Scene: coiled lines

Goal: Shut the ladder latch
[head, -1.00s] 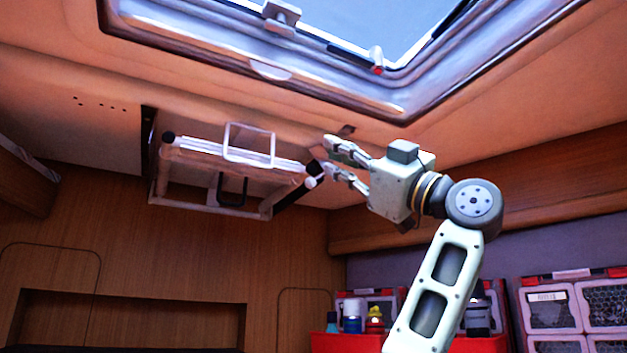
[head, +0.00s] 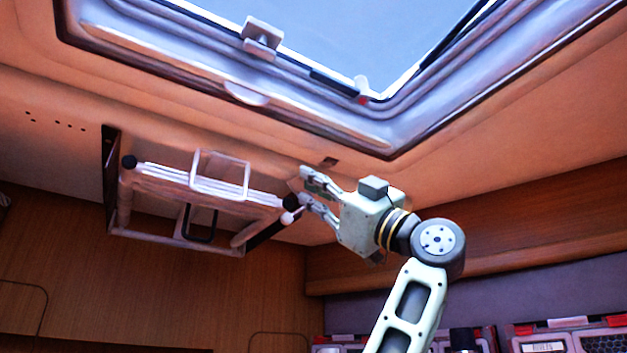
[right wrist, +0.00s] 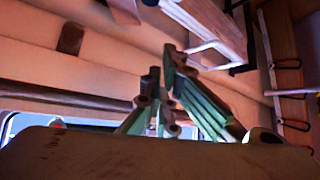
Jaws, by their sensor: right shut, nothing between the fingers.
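A folded ladder (head: 185,225) with pale rails hangs under the ceiling at left in the head view. A white wire loop (head: 219,172) stands up from it. At its right end are a dark strut and a small white knob (head: 287,218); I cannot tell whether this is the latch. My right gripper (head: 306,187) is just right of that end, fingers pointing left, shut and empty. The knob appears close to the lower finger; contact is unclear. In the right wrist view, the gripper fingers (right wrist: 165,100) are in front of the ceiling, with the ladder's end (right wrist: 215,25) at upper right. My left gripper is out of view.
A skylight (head: 340,40) with a metal frame and fittings fills the top of the head view. A small dark plate (head: 329,162) is on the ceiling above my gripper. Grey-and-red boxes (head: 565,338) stand at lower right. Wood panels line the walls.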

